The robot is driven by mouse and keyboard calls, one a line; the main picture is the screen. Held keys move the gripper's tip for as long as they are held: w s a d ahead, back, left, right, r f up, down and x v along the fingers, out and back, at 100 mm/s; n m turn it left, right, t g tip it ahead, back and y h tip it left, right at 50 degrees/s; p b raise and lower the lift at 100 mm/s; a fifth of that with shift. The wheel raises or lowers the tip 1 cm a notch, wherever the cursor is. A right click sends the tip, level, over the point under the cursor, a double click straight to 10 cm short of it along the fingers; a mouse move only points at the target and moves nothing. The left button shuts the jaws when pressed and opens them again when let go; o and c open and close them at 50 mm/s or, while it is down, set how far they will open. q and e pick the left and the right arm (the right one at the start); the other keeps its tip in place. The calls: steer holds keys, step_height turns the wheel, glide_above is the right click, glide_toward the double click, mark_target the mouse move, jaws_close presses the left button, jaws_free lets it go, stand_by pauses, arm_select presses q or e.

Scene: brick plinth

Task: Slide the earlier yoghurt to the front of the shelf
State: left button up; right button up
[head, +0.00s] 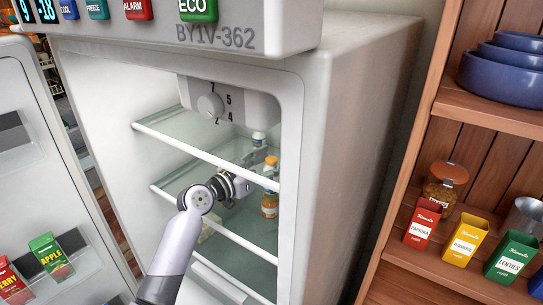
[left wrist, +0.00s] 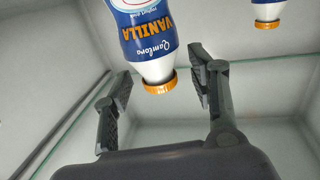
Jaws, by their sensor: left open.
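In the left wrist view, which looks upside down, a white and blue vanilla yoghurt bottle (left wrist: 148,40) with an orange cap reaches between the spread fingers of my left gripper (left wrist: 160,88). The fingers stand apart on either side of its cap end, with a gap visible at the right. A second bottle with an orange cap (left wrist: 268,12) is farther off at the top right, partly cut off. In the head view my left gripper (head: 252,160) is inside the fridge beside small bottles (head: 270,163); it hides part of them. I cannot read their dates. My right gripper is not in view.
The fridge's glass shelves have white front edges (head: 205,157), close around my arm. The open fridge door (head: 30,170) is at the left, and a wooden cupboard (head: 490,120) at the right.

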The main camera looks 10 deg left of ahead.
arm_select(q)
steer(key=shift+w+d, duration=0.2)
steer(key=shift+w, duration=0.1)
steer(key=shift+c, duration=0.2)
steer(key=shift+s, duration=0.1)
jaws_close()
stand_by(0.3)
